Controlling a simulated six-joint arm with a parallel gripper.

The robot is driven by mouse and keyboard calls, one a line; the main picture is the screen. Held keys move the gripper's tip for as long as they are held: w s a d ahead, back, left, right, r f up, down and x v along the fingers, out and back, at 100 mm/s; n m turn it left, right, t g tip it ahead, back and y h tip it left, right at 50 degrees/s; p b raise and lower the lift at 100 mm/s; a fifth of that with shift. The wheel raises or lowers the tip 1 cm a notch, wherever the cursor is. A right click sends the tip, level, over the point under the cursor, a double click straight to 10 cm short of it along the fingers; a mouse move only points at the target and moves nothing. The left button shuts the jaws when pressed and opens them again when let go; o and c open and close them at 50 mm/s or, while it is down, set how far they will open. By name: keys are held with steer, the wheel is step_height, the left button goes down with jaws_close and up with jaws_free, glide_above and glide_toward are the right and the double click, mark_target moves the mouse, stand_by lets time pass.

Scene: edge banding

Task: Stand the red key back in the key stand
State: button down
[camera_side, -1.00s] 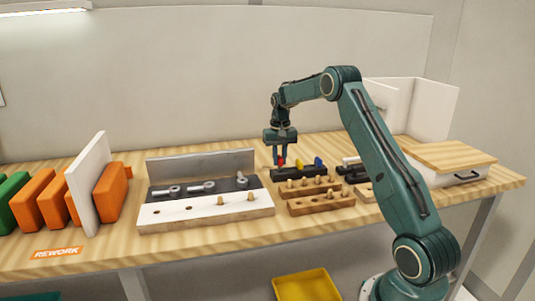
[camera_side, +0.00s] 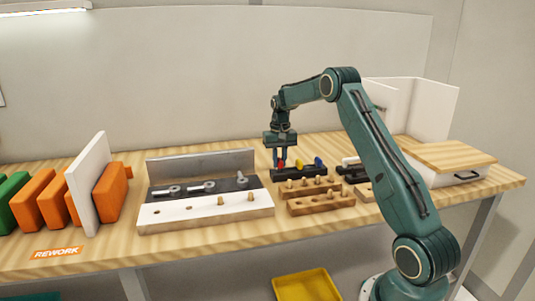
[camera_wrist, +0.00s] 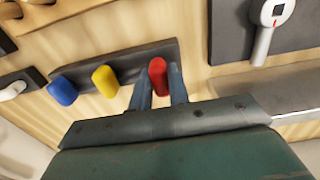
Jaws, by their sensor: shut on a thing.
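The key stand is a dark bar (camera_side: 300,175) on the bench, also in the wrist view (camera_wrist: 132,64). A yellow key (camera_side: 299,167) and a blue key (camera_side: 318,162) stand in it; the wrist view shows their rounded tops, yellow (camera_wrist: 105,80) and blue (camera_wrist: 62,91). My gripper (camera_side: 281,165) is shut on the red key (camera_wrist: 158,77), with one finger on each side of its head. The red key is at the stand's left end in the side view, in line with the other keys. Its lower end is hidden, so I cannot tell how far it is seated.
Wooden peg blocks (camera_side: 320,204) stand just in front of the key stand. A white and dark tool holder (camera_side: 180,212) with wrenches is to the left. A lidded white box (camera_side: 460,178) is to the right.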

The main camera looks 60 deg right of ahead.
steer(key=shift+f, duration=0.55)
stand_by(1.0)
steer(key=c, duration=1.3)
jaws_free()
steer(key=shift+o, duration=0.2)
steer(key=shift+r, duration=0.15)
steer(key=shift+r, duration=2.35)
